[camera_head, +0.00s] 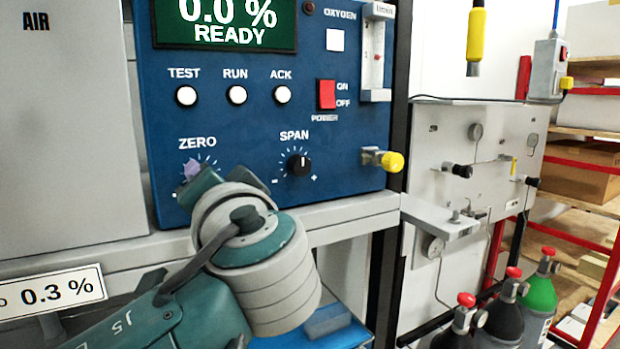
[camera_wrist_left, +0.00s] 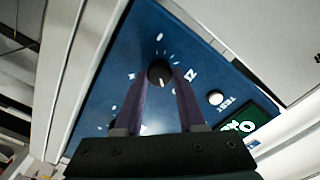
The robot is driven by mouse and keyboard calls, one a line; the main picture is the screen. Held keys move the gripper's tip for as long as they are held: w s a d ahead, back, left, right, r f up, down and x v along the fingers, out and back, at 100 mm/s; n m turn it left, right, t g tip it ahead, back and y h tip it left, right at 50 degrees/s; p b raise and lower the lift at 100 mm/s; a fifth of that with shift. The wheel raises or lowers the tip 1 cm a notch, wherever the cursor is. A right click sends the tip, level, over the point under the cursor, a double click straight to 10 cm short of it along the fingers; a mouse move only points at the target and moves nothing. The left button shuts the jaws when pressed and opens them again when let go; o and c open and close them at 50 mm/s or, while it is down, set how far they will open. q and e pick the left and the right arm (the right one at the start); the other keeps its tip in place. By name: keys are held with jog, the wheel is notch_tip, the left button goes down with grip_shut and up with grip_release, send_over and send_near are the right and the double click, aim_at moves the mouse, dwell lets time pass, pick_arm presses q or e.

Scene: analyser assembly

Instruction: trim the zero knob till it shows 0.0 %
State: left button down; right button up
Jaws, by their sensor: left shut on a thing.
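The analyser's blue front panel (camera_head: 230,120) has a green display (camera_head: 225,22) reading "0.0 %" and "READY". The zero knob (camera_wrist_left: 160,72) is a round black knob with a light pointer line, seen in the left wrist view between my two purple fingertips. My left gripper (camera_wrist_left: 161,78) is shut on it, a finger on each side. In the head view my left gripper (camera_head: 191,170) reaches the panel just under the "ZERO" label, and my wrist and fingers hide the knob there. My right gripper is not in view.
The span knob (camera_head: 299,164) sits right of my wrist. Above are the white TEST, RUN and ACK buttons (camera_head: 236,95) and a red power switch (camera_head: 326,94). A yellow-capped valve (camera_head: 391,161) juts out at right. A card (camera_head: 50,292) reads "0.3 %".

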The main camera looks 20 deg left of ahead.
pick_arm(q)
jog(key=shift+r, duration=0.1)
dwell(0.4)
jog(key=c, duration=0.5)
grip_release()
jog(key=b+v, duration=0.5)
jog(key=v, duration=0.5)
jog(key=shift+b, duration=0.4)
